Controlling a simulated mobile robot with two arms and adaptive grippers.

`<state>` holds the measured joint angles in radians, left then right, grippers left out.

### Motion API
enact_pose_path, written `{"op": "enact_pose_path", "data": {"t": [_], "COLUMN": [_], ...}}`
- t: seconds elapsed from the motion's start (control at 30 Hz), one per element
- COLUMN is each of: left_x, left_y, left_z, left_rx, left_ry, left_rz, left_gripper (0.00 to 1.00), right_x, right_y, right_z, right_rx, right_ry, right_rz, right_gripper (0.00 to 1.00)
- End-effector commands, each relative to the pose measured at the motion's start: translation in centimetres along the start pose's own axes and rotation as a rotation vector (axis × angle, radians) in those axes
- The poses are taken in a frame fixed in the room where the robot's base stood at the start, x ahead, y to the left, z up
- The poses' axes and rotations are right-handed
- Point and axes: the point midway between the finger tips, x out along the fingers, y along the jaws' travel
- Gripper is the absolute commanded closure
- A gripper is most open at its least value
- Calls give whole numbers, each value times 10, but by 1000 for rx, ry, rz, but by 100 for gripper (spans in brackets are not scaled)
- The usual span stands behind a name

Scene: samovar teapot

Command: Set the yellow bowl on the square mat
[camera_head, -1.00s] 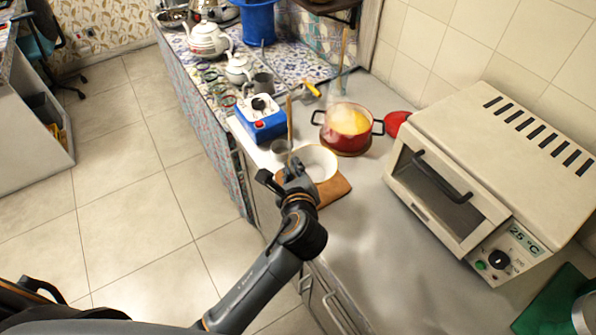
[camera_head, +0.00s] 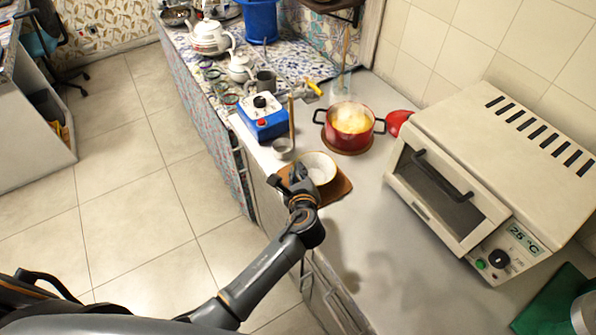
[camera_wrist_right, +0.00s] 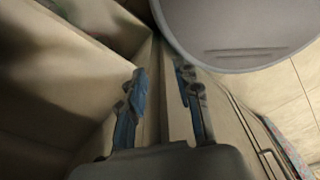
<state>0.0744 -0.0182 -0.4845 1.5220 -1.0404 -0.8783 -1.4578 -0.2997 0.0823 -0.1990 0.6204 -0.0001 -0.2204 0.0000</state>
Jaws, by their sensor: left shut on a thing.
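The bowl (camera_head: 321,165), pale cream inside, is over the brown square mat (camera_head: 338,190) on the counter in the head view. It looks upright and very low, at or almost at the mat's surface; contact is hard to tell. My left gripper (camera_head: 299,177) is shut on the near left side of the bowl's rim. The gripper hides part of the bowl and the mat's near left corner. My right gripper (camera_wrist_right: 161,75) shows only in its wrist view, with its two blue fingers apart and nothing between them.
A red pot (camera_head: 350,124) of yellow food stands behind the mat, with a blue-and-white device (camera_head: 263,117) and a small grey cup (camera_head: 282,149) to the left. A beige toaster oven (camera_head: 470,170) stands to the right.

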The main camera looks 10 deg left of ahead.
Motion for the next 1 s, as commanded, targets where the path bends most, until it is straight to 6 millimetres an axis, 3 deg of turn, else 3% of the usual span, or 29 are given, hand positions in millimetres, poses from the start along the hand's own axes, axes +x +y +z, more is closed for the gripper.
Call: {"op": "enact_pose_path", "data": {"t": [0.07, 0.1, 0.2, 0.63, 1.0], "left_x": [1, 1, 1, -7, -82], "left_y": [1, 1, 1, 0, 1], "left_z": [-2, -3, -2, -1, -2], "left_rx": [0, 1, 0, -1, -2], "left_ry": [0, 1, 1, 1, 2], "left_rz": [-1, 0, 0, -1, -1], "left_gripper": [100, 88, 68, 68, 68], "right_x": [1, 2, 1, 1, 7], "right_y": [-1, -1, -2, -5, -5], "right_z": [1, 1, 0, 0, 1], "right_rx": [0, 0, 0, 0, 0], "right_ry": [-1, -1, -1, -1, 0], "right_rz": [-1, -1, -3, -6, -5], "right_gripper": [67, 67, 67, 67, 67]}}
